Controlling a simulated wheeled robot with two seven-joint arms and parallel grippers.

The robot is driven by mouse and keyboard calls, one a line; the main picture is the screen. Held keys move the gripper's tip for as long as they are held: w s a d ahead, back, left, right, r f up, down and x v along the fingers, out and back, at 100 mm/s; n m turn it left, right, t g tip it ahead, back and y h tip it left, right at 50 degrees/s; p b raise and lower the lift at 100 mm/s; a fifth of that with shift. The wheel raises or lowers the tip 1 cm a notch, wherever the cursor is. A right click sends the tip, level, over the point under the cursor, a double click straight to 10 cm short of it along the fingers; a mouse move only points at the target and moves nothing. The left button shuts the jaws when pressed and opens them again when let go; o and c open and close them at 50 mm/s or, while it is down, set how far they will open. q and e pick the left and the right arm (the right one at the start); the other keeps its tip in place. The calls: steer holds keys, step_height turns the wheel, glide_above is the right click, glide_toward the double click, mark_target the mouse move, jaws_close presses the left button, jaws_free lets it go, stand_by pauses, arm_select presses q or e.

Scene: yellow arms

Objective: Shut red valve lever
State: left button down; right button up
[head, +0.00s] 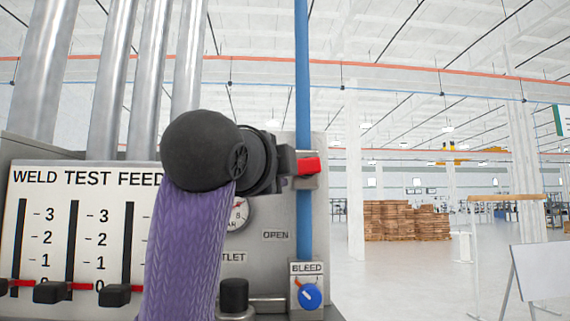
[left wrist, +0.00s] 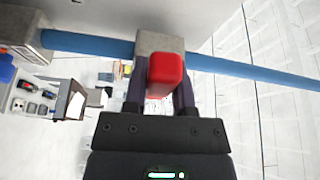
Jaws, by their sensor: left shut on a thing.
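The red valve lever (head: 308,166) shows as a short red block in front of a grey valve body (head: 309,183) on the vertical blue pipe (head: 302,85). My left gripper (head: 289,162) reaches it from the left and is shut on it. In the left wrist view the red lever (left wrist: 165,74) is between the fingers of my left gripper (left wrist: 163,98), with the grey valve body (left wrist: 158,41) behind it. Much of the lever is hidden by my gripper. My right gripper is in neither view.
A grey panel with the label "WELD TEST FEED" (head: 85,178) stands behind my arm, with sliders, a gauge (head: 238,213), an "OPEN" label (head: 276,236) and a blue bleed knob (head: 309,295). Right of the pipe is free room. A white board (head: 540,270) stands at far right.

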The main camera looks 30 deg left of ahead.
arm_select(q)
steer(key=shift+r+m+g+p, duration=0.3)
steer(key=shift+m+p, duration=0.05)
steer(key=shift+m, duration=0.25)
steer(key=shift+c, duration=2.2)
jaws_free()
steer(key=shift+d, duration=0.15)
steer(key=shift+s, duration=0.1)
steer(key=b+v, duration=0.6)
steer(key=v, duration=0.3)
steer(key=shift+s, duration=0.4)
